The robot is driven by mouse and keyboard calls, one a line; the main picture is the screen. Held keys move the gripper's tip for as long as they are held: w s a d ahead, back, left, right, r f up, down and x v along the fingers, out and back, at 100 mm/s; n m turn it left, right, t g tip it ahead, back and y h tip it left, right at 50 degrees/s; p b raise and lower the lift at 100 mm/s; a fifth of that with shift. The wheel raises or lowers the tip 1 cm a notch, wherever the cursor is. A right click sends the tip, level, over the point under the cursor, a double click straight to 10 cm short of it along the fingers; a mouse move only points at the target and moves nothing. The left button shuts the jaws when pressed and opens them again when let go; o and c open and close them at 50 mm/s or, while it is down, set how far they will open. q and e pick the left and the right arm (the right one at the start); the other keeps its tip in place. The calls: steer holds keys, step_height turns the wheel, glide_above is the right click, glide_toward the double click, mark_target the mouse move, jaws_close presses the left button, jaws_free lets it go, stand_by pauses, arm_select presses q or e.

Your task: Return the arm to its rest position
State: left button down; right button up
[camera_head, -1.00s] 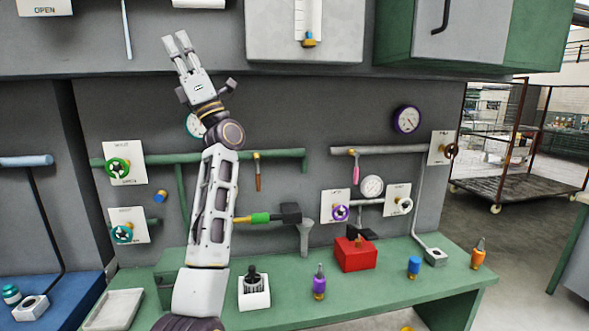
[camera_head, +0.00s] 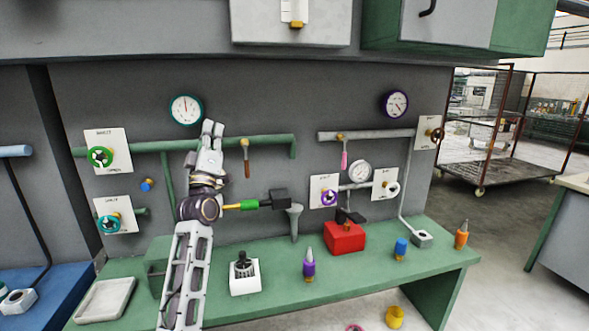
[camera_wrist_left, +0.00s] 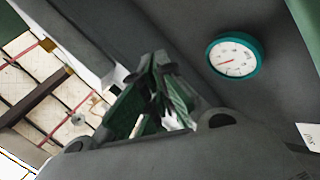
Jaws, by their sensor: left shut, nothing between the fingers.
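My left arm rises from the bottom of the head view in front of the green bench. Its gripper (camera_head: 212,130) points up, below and right of the teal-rimmed gauge (camera_head: 186,110) and in front of the green pipe (camera_head: 275,141). The fingers are close together with nothing held. In the left wrist view the fingers (camera_wrist_left: 158,75) come together at the centre, and the teal-rimmed gauge (camera_wrist_left: 233,56) is to their right. My right gripper is in neither view.
The green bench (camera_head: 280,291) carries a red box (camera_head: 344,237), a white block with a black knob (camera_head: 244,276), a grey tray (camera_head: 104,300) and purple, blue and orange items. Valves and a purple-rimmed gauge (camera_head: 395,103) are on the wall. A wheeled cart (camera_head: 480,163) stands right.

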arm_select(q)
steer(key=s+d+f+m+g+h, duration=0.1)
steer(key=s+f+m+g, duration=0.25)
steer(key=f, duration=0.85)
steer(key=s+d+f+m+g+h, duration=0.1)
steer(key=s+f+m+g, duration=0.2)
steer(key=f, duration=0.8)
steer(key=s+d+f+m+g+h, duration=0.1)
steer(key=s+f+m+g, duration=0.3)
steer(key=f, duration=0.8)
steer(key=s+a+f+m+g+y, duration=0.15)
steer(key=s+f+g, duration=0.45)
steer(key=s+f, duration=0.65)
steer(key=s+a+f+m+g+y, duration=0.15)
steer(key=s+f+g, duration=0.6)
steer(key=s, duration=1.05)
step_height(320, 180, down, 34)
steer(key=s, duration=0.3)
steer(key=s+a+f, duration=0.3)
steer(key=s+f, duration=0.6)
steer(key=s, duration=0.1)
steer(key=s+a+f+g, duration=0.1)
steer(key=s+a+f, duration=0.2)
steer(key=s+f, duration=0.7)
steer(key=shift+s, duration=0.55)
